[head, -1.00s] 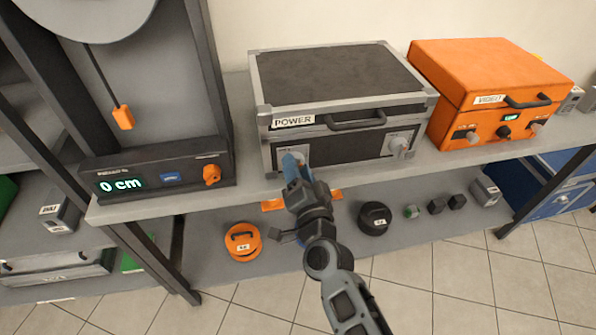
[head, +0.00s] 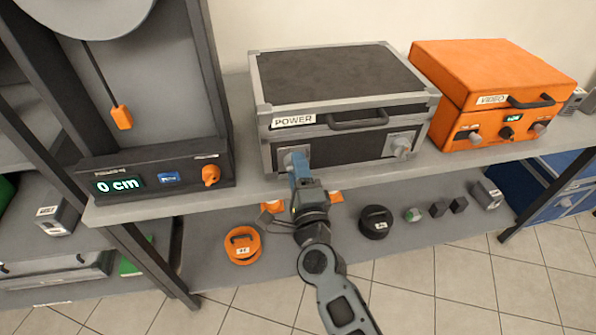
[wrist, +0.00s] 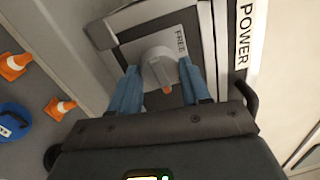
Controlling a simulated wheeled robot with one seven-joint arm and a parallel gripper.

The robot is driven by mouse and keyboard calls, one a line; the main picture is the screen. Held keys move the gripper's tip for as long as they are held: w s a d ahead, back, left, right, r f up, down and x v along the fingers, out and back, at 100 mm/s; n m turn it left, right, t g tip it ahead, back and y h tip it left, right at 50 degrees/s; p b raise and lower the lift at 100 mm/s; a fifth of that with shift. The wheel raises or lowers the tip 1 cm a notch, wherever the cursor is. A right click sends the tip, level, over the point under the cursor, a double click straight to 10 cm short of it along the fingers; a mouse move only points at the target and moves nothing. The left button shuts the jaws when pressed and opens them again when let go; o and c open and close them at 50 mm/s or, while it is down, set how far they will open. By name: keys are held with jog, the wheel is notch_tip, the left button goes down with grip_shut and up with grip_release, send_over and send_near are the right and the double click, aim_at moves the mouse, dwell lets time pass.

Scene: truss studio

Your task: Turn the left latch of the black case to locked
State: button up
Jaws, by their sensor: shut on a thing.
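The black case (head: 335,77) with silver edges and a "POWER" label stands closed on the upper shelf. Its left latch (wrist: 158,68) is a grey knob on a light plate marked "FREE", with a small orange mark on the knob's edge. My gripper (head: 296,162) is at the left latch. In the wrist view the blue fingers (wrist: 158,80) are shut on the knob, one on each side. In the head view my gripper hides most of this latch. The right latch (head: 401,146) is a grey knob on the case's front right.
An orange "VIDEO" case (head: 490,85) stands to the right. A device with a "0 cm" display (head: 120,184) is at left. The lower shelf holds an orange round weight (head: 242,246), a black round weight (head: 375,222) and small cones, which also show in the wrist view (wrist: 15,66).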

jog(key=shift+m, duration=0.5)
jog(key=o, duration=1)
jog(key=shift+o, duration=0.2)
jog(key=v, duration=0.7)
jog(key=shift+s, duration=0.4)
jog(key=shift+d+f, duration=0.1)
